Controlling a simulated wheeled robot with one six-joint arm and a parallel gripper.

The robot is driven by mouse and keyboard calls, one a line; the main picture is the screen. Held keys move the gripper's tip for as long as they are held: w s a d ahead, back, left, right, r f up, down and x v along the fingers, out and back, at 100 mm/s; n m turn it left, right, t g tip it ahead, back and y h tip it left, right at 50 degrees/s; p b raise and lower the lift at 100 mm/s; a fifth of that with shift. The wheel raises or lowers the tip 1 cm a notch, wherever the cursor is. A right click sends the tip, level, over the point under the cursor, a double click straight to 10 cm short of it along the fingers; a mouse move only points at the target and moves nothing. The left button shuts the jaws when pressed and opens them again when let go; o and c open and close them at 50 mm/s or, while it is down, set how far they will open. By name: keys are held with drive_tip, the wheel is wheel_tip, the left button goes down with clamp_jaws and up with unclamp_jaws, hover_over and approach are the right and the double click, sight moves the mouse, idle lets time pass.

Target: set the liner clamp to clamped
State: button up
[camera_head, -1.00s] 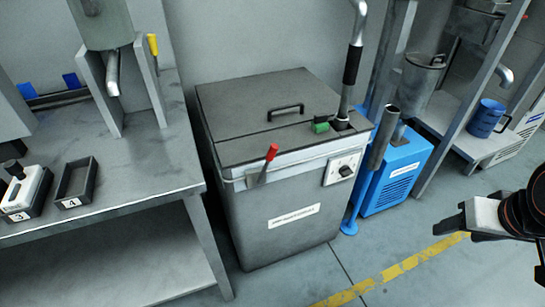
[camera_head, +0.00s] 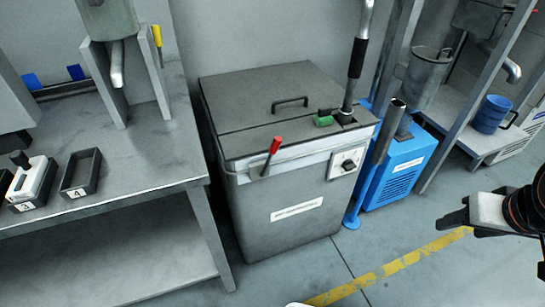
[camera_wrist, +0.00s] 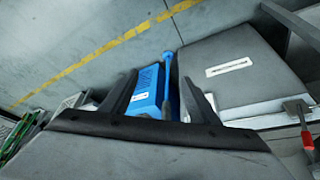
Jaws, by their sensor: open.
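A red-handled lever (camera_head: 272,153) sits on the front upper edge of a grey lidded bin (camera_head: 297,212). Its handle points up and leans slightly right. I cannot read a label naming it as the liner clamp. It also shows at the right edge of the wrist view (camera_wrist: 303,130). A green-handled part (camera_head: 324,121) lies low on the bin's top, beside a black-gripped post. My gripper (camera_head: 450,220) is open and empty, to the right of the bin and well apart from the lever.
A blue box unit (camera_head: 398,172) and a slanted grey tube stand right of the bin. A workbench (camera_head: 150,160) with a yellow-handled lever (camera_head: 157,36) and numbered trays is at left. A shelf with a blue mug (camera_head: 490,114) is at right. Floor is clear in front of the bin.

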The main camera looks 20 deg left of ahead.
drive_tip(key=shift+w+a+r, duration=0.1)
drive_tip(key=c, duration=0.7)
drive_tip(key=w+a+r, duration=0.2)
drive_tip(key=w+a+r+m, duration=0.1)
drive_tip(key=w+a+r, duration=0.1)
drive_tip(key=w+a+r+m+g+y, duration=0.1)
drive_tip(key=w+a+r, duration=0.1)
drive_tip(key=a, duration=0.1)
drive_tip(key=shift+w, duration=0.3)
drive_tip(key=shift+c, duration=0.4)
wheel_tip(320, 180, up, 7)
drive_tip(key=m+g, duration=0.2)
drive_tip(key=m, duration=0.4)
hover_over(274, 154)
drive_tip(key=d, duration=0.2)
drive_tip(key=shift+y, duration=0.4)
drive_tip(key=x, duration=1.1)
drive_tip(key=s+x, duration=0.1)
drive_tip(key=x, duration=0.4)
drive_tip(key=shift+f, duration=0.45)
drive_tip(key=shift+d, duration=0.1)
clamp_jaws()
